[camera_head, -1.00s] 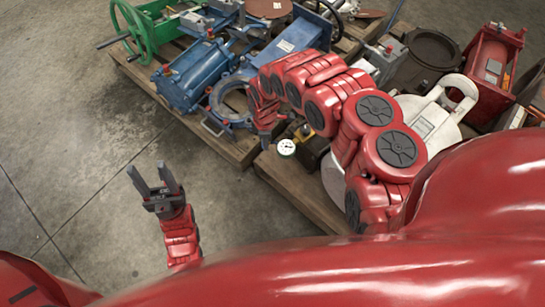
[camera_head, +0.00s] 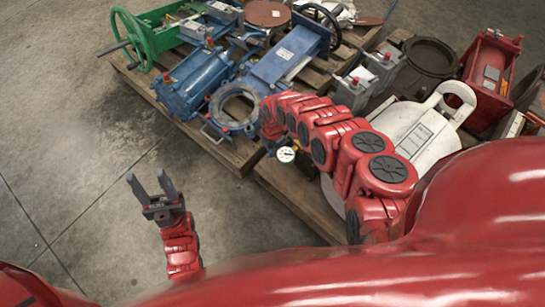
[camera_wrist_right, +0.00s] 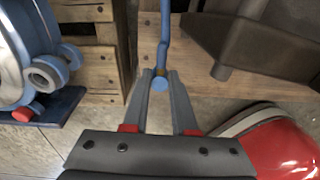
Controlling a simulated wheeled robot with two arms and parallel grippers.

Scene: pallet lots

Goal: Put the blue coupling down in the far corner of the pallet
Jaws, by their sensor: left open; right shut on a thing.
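My right gripper (camera_wrist_right: 160,80) is shut on a thin blue rod (camera_wrist_right: 164,40) in the right wrist view. The rod runs upward from the fingertips, and I cannot tell whether it belongs to the blue coupling. In the head view, my right arm hides most of that gripper. A blue ringed part (camera_head: 236,108) and a blue ribbed cylinder (camera_head: 190,84) lie on the left pallet (camera_head: 150,92). I cannot tell which, if either, is the coupling. My left gripper (camera_head: 153,185) is open and empty above the bare floor.
A green frame with a handwheel (camera_head: 133,40) stands at the far left pallet corner. A pressure gauge (camera_head: 286,154) sits by my right arm. A white lid (camera_head: 408,128) and a red housing (camera_head: 490,75) crowd the right side. The floor at left is free.

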